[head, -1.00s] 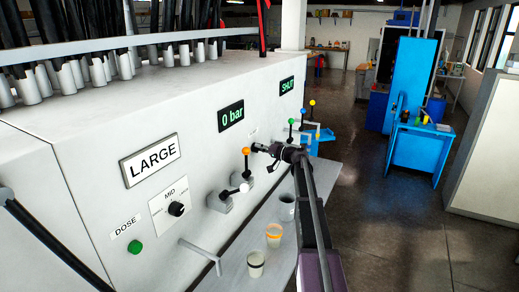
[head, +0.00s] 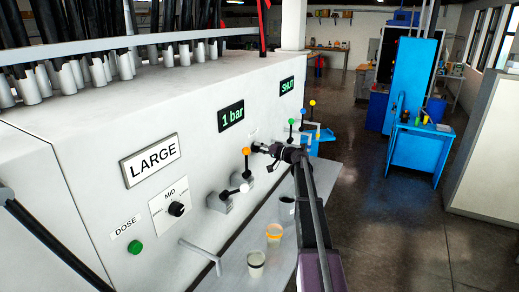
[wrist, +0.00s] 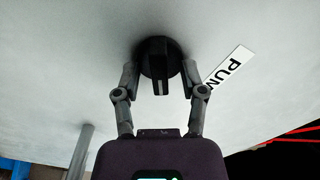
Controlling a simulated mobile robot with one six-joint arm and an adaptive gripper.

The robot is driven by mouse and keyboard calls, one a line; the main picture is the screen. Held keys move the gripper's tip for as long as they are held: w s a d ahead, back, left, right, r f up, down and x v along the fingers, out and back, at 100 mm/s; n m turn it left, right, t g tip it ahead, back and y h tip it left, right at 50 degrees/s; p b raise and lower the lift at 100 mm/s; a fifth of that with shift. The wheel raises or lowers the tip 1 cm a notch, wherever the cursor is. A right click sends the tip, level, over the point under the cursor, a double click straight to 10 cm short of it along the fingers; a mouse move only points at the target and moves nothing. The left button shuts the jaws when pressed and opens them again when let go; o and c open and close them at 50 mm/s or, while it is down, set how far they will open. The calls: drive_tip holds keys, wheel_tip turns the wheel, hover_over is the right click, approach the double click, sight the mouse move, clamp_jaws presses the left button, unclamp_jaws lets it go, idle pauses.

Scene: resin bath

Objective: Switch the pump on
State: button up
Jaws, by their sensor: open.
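In the wrist view a black round knob (wrist: 160,62) with a raised grip bar sits on the white panel. In the head view my gripper (head: 264,150) is at the machine's front, and the knob is not clearly visible there. The green-lit pressure display (head: 231,117) reads "1 bar".
Levers with an orange knob (head: 246,152) and a white knob (head: 244,188) stick out close to my gripper. A shelf below holds cups (head: 256,264). A second display (head: 287,86) reads "SHUT". Open floor (head: 400,240) lies to the right.

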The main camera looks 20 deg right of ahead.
drive_tip(key=shift+s+d, duration=0.1)
drive_tip(key=shift+s, duration=0.05)
drive_tip(key=v, duration=1.1)
drive_tip(key=shift+s+d, duration=0.25)
idle(0.4)
